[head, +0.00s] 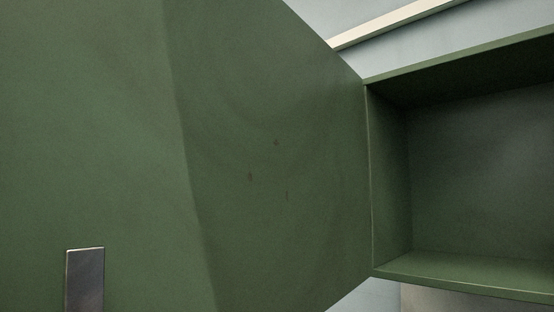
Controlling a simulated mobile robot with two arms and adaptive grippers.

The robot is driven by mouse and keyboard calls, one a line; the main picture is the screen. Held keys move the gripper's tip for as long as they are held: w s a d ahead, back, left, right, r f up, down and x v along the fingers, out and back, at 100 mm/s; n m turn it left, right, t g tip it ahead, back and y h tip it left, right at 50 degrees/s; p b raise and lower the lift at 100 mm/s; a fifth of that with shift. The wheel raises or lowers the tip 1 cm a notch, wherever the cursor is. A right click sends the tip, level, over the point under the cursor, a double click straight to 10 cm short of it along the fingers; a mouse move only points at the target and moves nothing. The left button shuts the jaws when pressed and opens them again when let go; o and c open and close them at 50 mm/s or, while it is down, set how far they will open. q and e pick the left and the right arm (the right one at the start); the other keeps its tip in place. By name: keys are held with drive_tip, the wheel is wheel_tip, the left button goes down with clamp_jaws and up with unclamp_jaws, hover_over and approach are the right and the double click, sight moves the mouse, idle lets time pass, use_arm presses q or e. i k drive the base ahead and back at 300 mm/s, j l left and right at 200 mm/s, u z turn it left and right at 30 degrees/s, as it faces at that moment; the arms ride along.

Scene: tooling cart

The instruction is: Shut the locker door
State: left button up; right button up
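The green locker door (270,150) stands wide open in the head view. It swings out toward me and fills the left and middle of the picture. A metal handle (85,280) shows on it at the lower left. The door meets the left edge of the green locker body (455,67). The locker's inside (480,170) is open to view at the right and looks empty in the part I see. Neither of my grippers is in view.
A pale wall (430,45) with a light ledge (395,22) lies behind and above the locker. The door stands very close to my camera and hides everything at the left.

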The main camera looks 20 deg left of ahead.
sight(216, 151)
drive_tip(key=k+j+z, duration=0.35)
drive_tip(key=j, duration=0.2)
drive_tip(key=j+z, duration=0.25)
drive_tip(key=j, duration=0.3)
drive_tip(key=k+j+z, duration=0.1)
drive_tip(key=j+z, duration=0.15)
drive_tip(key=j, duration=0.3)
